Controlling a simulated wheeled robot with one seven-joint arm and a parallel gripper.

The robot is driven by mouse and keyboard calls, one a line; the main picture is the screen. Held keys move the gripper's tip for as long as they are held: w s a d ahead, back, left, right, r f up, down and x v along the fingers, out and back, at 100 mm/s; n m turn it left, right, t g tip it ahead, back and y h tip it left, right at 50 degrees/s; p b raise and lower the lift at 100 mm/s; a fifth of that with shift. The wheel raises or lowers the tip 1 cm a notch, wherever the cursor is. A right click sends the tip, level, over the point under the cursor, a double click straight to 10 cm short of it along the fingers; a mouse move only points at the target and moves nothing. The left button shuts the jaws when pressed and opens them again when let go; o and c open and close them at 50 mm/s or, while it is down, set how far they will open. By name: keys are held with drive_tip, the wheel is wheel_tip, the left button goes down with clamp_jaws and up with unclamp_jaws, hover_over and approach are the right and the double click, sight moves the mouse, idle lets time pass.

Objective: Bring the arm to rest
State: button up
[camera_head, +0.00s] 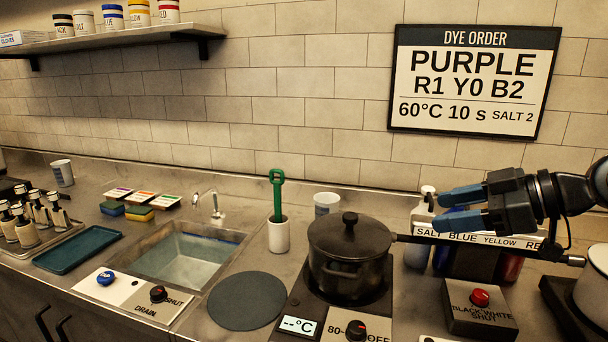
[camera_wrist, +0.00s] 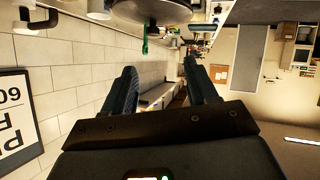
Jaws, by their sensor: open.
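My gripper (camera_head: 459,208) is at the right in the head view, raised above the counter in front of the bottle rack (camera_head: 462,237). Its two blue fingers point left and are apart, with nothing between them. In the wrist view my gripper (camera_wrist: 158,90) shows both fingers spread and empty. The black lidded pot (camera_head: 350,245) stands on the hot plate to the left of the fingers, apart from them. The rack's labels are partly covered by my arm.
A sink (camera_head: 187,255) with water is left of centre. A green-handled tool stands in a white cup (camera_head: 278,235). A dark round mat (camera_head: 247,300) lies in front. A white pot (camera_head: 592,285) is at the right edge. A dye order sign (camera_head: 474,82) hangs above.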

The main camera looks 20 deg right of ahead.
drive_tip(key=w+a+m+t+y, duration=0.1)
drive_tip(key=w+a+m+t, duration=0.25)
drive_tip(key=a, duration=0.35)
drive_tip(key=s+a+f+m+t+h, duration=0.4)
drive_tip(key=s+a+f+m+h, duration=0.2)
drive_tip(key=a+f+m, duration=0.4)
drive_tip(key=s+a+f+m+g+h, duration=0.1)
drive_tip(key=s+a+f+h, duration=0.1)
drive_tip(key=s+f, duration=0.5)
drive_tip(key=s+a+f+g+h, duration=0.1)
drive_tip(key=s+f+g+h, duration=0.15)
drive_tip(key=s, duration=0.85)
drive_tip(key=s+d+r+n+y, duration=0.1)
drive_tip(key=s+n, duration=0.1)
drive_tip(key=s, duration=0.6)
drive_tip(key=s+d+n+y, duration=0.2)
drive_tip(key=s+n, duration=0.1)
drive_tip(key=s, duration=0.4)
wheel_tip(320, 180, down, 9)
drive_tip(key=b, duration=0.9)
drive_tip(key=shift+s+a+f+b, duration=0.15)
drive_tip(key=shift+s+a+b, duration=0.05)
drive_tip(key=shift+s+b, duration=0.1)
drive_tip(key=shift+d+h, duration=0.1)
drive_tip(key=shift+h, duration=0.15)
